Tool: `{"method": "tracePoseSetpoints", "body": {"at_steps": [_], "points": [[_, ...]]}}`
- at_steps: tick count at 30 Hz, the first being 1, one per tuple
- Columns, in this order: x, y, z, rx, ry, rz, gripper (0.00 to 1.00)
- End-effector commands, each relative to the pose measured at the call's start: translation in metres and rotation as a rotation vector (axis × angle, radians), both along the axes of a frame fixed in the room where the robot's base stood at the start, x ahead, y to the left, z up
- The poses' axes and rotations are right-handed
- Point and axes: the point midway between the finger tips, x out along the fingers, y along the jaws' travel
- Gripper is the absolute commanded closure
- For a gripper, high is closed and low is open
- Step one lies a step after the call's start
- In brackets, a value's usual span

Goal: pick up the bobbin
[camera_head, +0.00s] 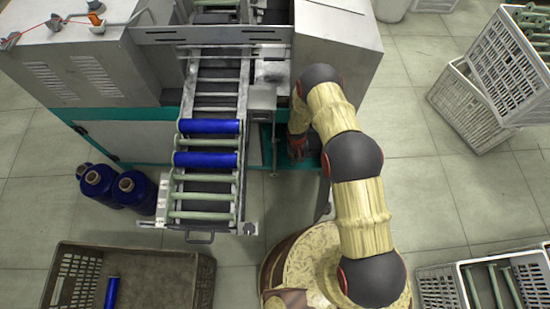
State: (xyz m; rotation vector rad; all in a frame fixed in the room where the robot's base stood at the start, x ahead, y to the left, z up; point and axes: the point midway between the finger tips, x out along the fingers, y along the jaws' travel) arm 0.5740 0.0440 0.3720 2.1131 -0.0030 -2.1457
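Two blue bobbins lie crosswise on the roller rack of the winding machine, a far one (209,126) and a nearer one (206,160). Another blue bobbin (111,293) lies in the brown crate at the lower left. My arm reaches up from the lower right and bends down beside the machine. The small dark and reddish end of the arm, where my gripper (297,150) is, shows right of the rack, apart from the bobbins. Its fingers are too small and dark to read.
Empty green tubes fill other places on the rack (237,190). Several blue spools (133,188) stand on the floor to its left. The brown crate (180,252) is in front. White crates (466,105) stand at the right, another (439,290) at lower right. Floor between is clear.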

Motion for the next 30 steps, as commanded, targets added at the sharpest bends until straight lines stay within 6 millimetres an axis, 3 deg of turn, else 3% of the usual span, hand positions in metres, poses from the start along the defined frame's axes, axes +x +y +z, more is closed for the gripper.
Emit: {"method": "tracePoseSetpoints", "body": {"at_steps": [1, 3, 6, 9, 15, 30], "points": [[0.002, 0.005, -0.029, 0.017, -0.028, -0.009, 0.75], [0.017, 0.017, -0.061, 0.058, -0.097, -0.034, 0.75], [0.05, 0.04, -0.094, 0.147, -0.221, -0.083, 0.75], [0.076, 0.063, -0.112, 0.241, -0.32, -0.128, 0.75], [0.098, 0.087, -0.127, 0.347, -0.401, -0.17, 0.75], [0.128, 0.095, -0.169, 0.357, -0.408, -0.174, 0.75]]}}
